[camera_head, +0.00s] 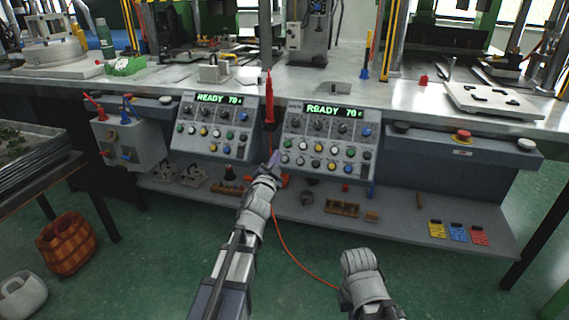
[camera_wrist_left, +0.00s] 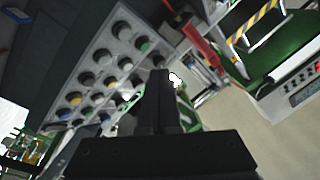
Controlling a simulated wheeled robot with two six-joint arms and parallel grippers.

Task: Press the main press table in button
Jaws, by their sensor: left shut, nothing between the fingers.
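The right control panel (camera_head: 325,133) has a green "READY 70" display, dark knobs and rows of coloured buttons. A similar left control panel (camera_head: 213,126) stands beside it. The button labels are too small to read, so I cannot tell which one is the table in button. My left gripper (camera_head: 275,158) is shut and empty at the lower left edge of the right panel. In the left wrist view, the closed fingers (camera_wrist_left: 166,95) appear beside a tilted button panel (camera_wrist_left: 110,72); contact with a button cannot be told. My right arm shows at the lower right, without visible fingers.
A red handheld tool (camera_head: 269,100) hangs between the panels, with an orange cable running down to the floor. A grey box (camera_head: 120,138) with cables is at left. A red button (camera_head: 463,134) sits on the right bench front. A lower shelf (camera_head: 400,222) holds small parts.

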